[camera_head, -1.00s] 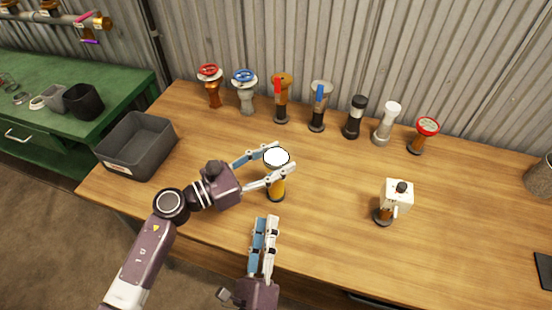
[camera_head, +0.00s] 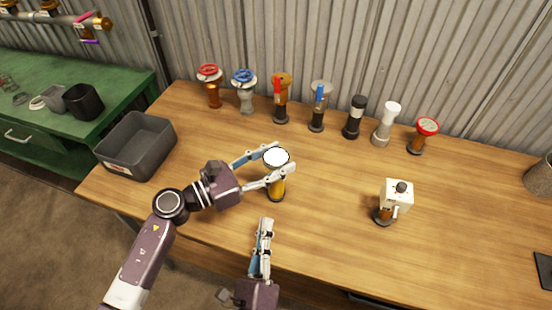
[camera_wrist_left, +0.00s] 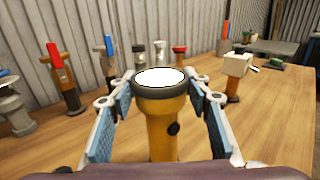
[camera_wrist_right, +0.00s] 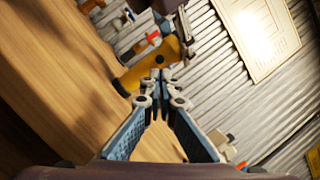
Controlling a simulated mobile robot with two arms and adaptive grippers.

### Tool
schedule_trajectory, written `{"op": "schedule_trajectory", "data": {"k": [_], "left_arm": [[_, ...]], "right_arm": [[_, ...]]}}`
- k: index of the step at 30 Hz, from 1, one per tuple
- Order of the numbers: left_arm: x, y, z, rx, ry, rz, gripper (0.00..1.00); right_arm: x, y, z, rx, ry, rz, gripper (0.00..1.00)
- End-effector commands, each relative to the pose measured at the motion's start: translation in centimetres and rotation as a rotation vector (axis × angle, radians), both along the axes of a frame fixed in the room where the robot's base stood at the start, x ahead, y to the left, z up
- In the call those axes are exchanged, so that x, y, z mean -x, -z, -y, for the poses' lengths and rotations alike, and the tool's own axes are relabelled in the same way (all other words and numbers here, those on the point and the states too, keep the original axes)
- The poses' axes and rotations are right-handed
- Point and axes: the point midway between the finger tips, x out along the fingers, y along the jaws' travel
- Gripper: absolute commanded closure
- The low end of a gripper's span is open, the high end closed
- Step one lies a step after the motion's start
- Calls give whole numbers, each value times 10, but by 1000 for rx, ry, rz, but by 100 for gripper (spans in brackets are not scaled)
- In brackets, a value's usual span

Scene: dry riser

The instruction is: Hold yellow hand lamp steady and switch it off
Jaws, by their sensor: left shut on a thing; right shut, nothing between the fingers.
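The yellow hand lamp (camera_head: 278,187) stands upright on the wooden workbench, its white lens (camera_head: 276,157) facing up. In the left wrist view the yellow lamp (camera_wrist_left: 163,130) shows a dark round button (camera_wrist_left: 173,128) on its body. My left gripper (camera_head: 279,158) is shut on the lamp at its dark head, one finger on each side. My right gripper (camera_head: 267,222) is shut and empty, in front of the lamp and apart from it. In the right wrist view the yellow lamp (camera_wrist_right: 150,68) lies just beyond the right fingertips (camera_wrist_right: 158,76).
Several valves and lamps stand along the back, among them a red-wheel valve (camera_head: 212,92) and a black lamp (camera_head: 355,118). A white boxy device (camera_head: 396,197) stands to the right. A grey bin (camera_head: 137,148) is at the left. The bench between is clear.

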Motion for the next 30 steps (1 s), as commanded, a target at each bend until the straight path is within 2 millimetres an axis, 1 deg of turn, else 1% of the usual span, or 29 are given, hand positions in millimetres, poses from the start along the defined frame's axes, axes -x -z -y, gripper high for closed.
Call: {"op": "schedule_trajectory", "data": {"k": [17,20,23,30], "left_arm": [[0,0,0,-1,0,-1,90],[0,0,0,-1,-1,-1,90],[0,0,0,-1,-1,-1,90],[0,0,0,-1,-1,-1,90]], "right_arm": [[1,0,0,20,5,-21,100],[2,0,0,74,11,-73,100],[3,-1,0,166,14,-145,100],[6,-16,7,425,-11,-275,100]]}}
